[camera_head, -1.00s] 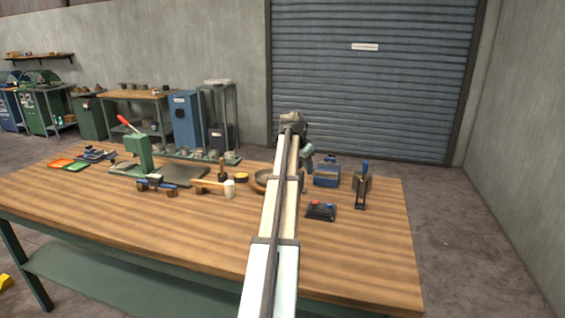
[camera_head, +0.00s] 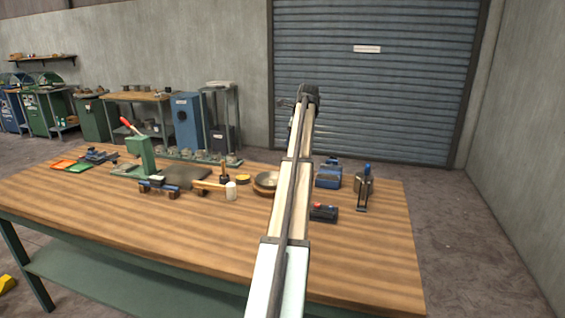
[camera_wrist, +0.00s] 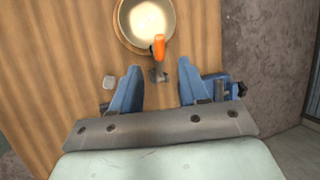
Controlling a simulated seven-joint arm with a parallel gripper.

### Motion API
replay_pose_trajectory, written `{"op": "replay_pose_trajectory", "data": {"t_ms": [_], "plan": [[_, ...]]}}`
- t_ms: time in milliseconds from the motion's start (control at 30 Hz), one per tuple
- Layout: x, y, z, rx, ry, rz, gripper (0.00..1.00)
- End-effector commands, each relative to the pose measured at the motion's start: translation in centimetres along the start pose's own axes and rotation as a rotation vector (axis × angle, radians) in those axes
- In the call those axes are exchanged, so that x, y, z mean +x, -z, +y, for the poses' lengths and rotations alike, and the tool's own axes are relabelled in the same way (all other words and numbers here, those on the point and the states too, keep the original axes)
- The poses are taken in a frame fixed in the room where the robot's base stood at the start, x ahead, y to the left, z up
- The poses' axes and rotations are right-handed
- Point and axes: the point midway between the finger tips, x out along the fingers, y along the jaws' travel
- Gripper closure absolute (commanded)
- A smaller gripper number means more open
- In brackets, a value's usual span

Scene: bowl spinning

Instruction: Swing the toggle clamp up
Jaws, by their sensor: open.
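The toggle clamp shows in the wrist view as an orange handle (camera_wrist: 160,45) on a small dark metal base (camera_wrist: 158,76). The handle overlaps the near rim of a round metal bowl (camera_wrist: 140,15) on a wooden ring. My gripper (camera_wrist: 158,66) is open, with its two blue fingers apart and nothing between them at this height. The clamp base appears in the gap between the fingertips, below them. In the head view the bowl (camera_head: 266,179) is left of my arm, and my arm hides the clamp.
A blue vise-like block (camera_head: 328,176) and a dark stand with a blue top (camera_head: 364,185) are right of my arm. A black button box (camera_head: 324,213) is nearer. The front tabletop (camera_head: 180,225) is clear.

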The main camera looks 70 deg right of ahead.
Motion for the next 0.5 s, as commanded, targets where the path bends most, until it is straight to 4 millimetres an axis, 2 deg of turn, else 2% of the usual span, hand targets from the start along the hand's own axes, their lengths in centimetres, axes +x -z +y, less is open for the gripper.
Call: {"op": "replay_pose_trajectory", "data": {"t_ms": [100, 267, 367, 500], "plan": [[0.0, 0.0, 0.1, 0.103, -0.002, 0.001, 0.56], [0.2, 0.0, 0.1, 0.165, -0.002, 0.002, 0.56], [0.9, 0.0, 0.1, 0.171, -0.002, 0.003, 0.56], [2.7, 0.1, 0.1, 0.17, -0.003, 0.003, 0.56]]}}
